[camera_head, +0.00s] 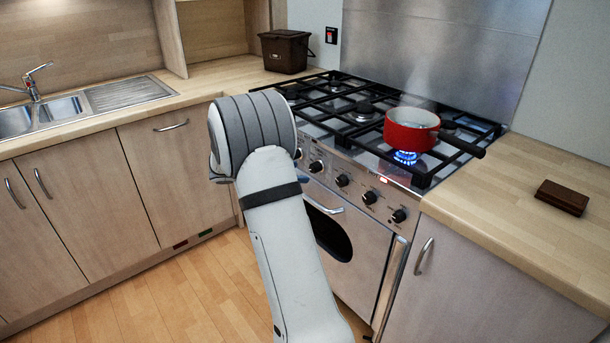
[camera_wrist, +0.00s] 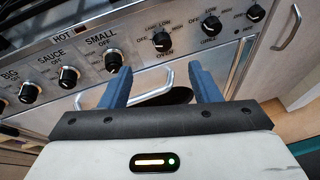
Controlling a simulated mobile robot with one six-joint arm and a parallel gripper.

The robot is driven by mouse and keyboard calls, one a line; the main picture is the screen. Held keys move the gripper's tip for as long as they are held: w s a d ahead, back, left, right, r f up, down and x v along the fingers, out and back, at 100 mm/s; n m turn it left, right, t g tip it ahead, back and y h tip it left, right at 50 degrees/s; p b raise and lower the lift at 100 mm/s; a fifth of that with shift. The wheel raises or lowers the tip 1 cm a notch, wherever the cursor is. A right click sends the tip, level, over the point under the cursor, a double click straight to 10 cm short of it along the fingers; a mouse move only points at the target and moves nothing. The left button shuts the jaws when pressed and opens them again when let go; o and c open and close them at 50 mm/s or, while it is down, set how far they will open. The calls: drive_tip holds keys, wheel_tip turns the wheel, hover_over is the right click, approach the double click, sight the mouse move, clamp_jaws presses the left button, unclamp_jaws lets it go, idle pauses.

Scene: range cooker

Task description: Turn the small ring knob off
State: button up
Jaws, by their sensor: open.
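The small ring knob (camera_wrist: 113,62) is a black knob under the labels SMALL and OFF in the wrist view. Its pointer is too small to read. My gripper (camera_wrist: 160,68) is open and empty, with two blue fingers pointing at the control panel. The left finger's tip is just below and right of the small knob; I cannot tell if it touches. The oven knob (camera_wrist: 161,41) shows above the gap between the fingers. A blue flame (camera_head: 405,157) burns under a red pan (camera_head: 411,130) at the front right.
The sauce knob (camera_wrist: 69,77) and big knob (camera_wrist: 27,92) are left of the small knob. Another knob (camera_wrist: 212,25) is to the right. An oven handle (camera_wrist: 150,95) runs below the panel. The pan's dark handle (camera_head: 462,145) sticks out right. Steam rises from the pan.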

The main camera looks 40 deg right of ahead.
sight(311, 169)
drive_tip(key=w+d+f+n+t+h+b, duration=0.2)
drive_tip(key=w+d+f+n+h, duration=0.3)
drive_tip(key=w+f, duration=0.4)
drive_tip(key=shift+n+y, duration=0.3)
drive_tip(key=shift+n, duration=0.5)
drive_tip(key=d, duration=0.6)
drive_tip(key=w+d, duration=0.1)
drive_tip(key=d, duration=0.2)
drive_tip(key=shift+f+b, duration=0.25)
drive_tip(key=shift+b, duration=0.15)
drive_tip(key=shift+c, duration=0.4)
drive_tip(key=shift+a, duration=0.1)
drive_tip(key=c, duration=0.9)
